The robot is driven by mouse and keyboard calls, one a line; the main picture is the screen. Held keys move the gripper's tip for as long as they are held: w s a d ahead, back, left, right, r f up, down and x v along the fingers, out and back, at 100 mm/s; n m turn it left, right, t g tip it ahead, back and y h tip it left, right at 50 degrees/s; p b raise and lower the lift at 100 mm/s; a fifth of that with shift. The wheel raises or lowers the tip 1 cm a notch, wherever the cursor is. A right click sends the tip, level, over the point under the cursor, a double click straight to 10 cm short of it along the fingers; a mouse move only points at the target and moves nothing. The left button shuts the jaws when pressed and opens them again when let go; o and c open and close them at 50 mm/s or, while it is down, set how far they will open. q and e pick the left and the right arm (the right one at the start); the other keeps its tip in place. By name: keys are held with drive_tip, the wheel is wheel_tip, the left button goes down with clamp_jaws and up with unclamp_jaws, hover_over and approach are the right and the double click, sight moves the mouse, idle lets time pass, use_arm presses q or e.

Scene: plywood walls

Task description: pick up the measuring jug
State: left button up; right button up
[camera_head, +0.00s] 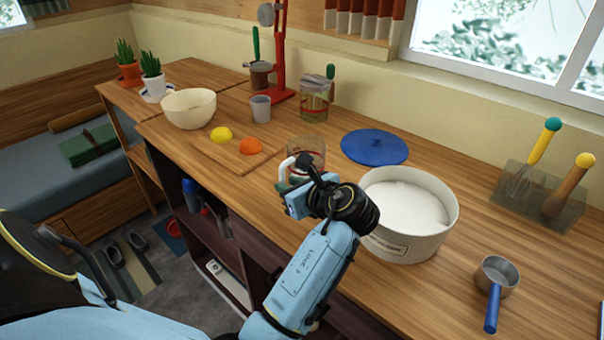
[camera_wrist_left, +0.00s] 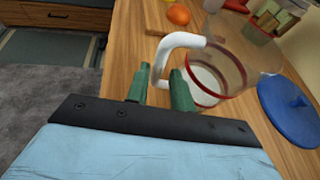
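The measuring jug (camera_head: 312,152) is clear with red bands and a white handle. It stands upright on the wooden counter, behind my left gripper (camera_head: 286,187), which hides its lower part in the head view. In the left wrist view the jug (camera_wrist_left: 228,62) is just ahead, its white handle (camera_wrist_left: 180,42) reaching toward me. The green fingers of my left gripper (camera_wrist_left: 160,78) are apart, with the handle's lower end showing in the gap between their tips. I cannot tell whether they touch it. My right gripper is not in view.
A large white tub (camera_head: 410,245) stands right of my left wrist. A blue lid (camera_head: 374,147) lies behind it. A board (camera_head: 212,150) with yellow and orange fruit is left of the jug. A blue-handled saucepan (camera_head: 497,272) is at the right. The counter's front edge runs below my left gripper.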

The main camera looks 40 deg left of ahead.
use_arm(q)
drive_tip(key=b+x, duration=0.1)
drive_tip(key=x, duration=0.4)
drive_tip(key=shift+s+f, duration=0.1)
drive_tip(key=shift+f, duration=0.05)
clamp_jaws()
